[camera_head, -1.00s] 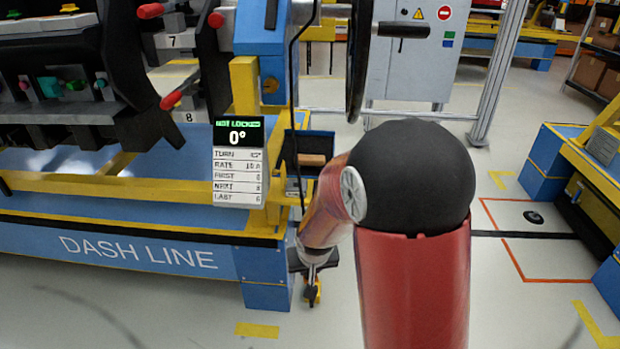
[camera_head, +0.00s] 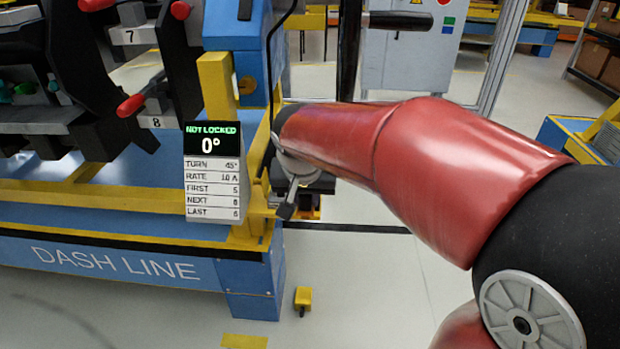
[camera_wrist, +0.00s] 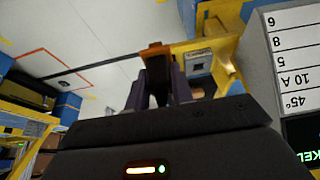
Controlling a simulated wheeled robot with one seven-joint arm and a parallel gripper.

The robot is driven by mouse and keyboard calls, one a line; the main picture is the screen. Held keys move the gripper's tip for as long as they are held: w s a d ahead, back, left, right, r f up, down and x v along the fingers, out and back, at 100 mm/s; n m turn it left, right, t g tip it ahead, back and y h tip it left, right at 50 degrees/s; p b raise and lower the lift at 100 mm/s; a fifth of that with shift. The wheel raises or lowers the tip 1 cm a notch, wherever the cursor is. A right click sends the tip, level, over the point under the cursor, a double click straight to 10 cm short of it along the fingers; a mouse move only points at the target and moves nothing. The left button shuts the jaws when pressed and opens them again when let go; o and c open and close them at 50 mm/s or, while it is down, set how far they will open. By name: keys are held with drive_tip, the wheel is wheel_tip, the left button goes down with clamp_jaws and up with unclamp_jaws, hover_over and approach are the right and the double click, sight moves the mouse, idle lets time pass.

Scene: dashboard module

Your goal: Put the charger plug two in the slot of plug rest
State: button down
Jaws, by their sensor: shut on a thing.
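My gripper (camera_wrist: 159,92) is shut on a dark piece with an orange-brown end, which looks like the charger plug two (camera_wrist: 155,58). The piece sits between the two dark fingers and sticks out past their tips. In the head view my wrist reaches the right end of the dash line frame, and the plug cannot be made out clearly there. A small grey block with a dark opening, possibly the plug rest (camera_wrist: 199,60), is on the yellow frame just right of the fingers in the wrist view. The plug appears apart from it.
The sign (camera_head: 212,170) reads NOT LOCKED, 0°, and stands close to my wrist; it also shows at the wrist view's right edge (camera_wrist: 293,60). The blue and yellow frame (camera_head: 150,255) lies left. A yellow piece (camera_head: 302,299) is on the floor. Open floor (camera_head: 370,290) lies right.

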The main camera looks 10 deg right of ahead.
drive_tip(key=w+d+f, duration=0.1)
drive_tip(key=w, duration=0.2)
drive_tip(key=w+d+f, duration=0.1)
drive_tip(key=w, duration=0.2)
drive_tip(key=w+d+f, duration=0.1)
drive_tip(key=w, duration=0.3)
drive_tip(key=shift+d+f+p, duration=0.15)
drive_tip(key=shift+f+p, duration=0.15)
drive_tip(key=shift+p, duration=0.05)
drive_tip(key=shift+f+b, duration=0.5)
drive_tip(key=shift+f, duration=0.1)
drive_tip(key=c, duration=1.2)
unclamp_jaws()
drive_tip(key=shift+r, duration=0.1)
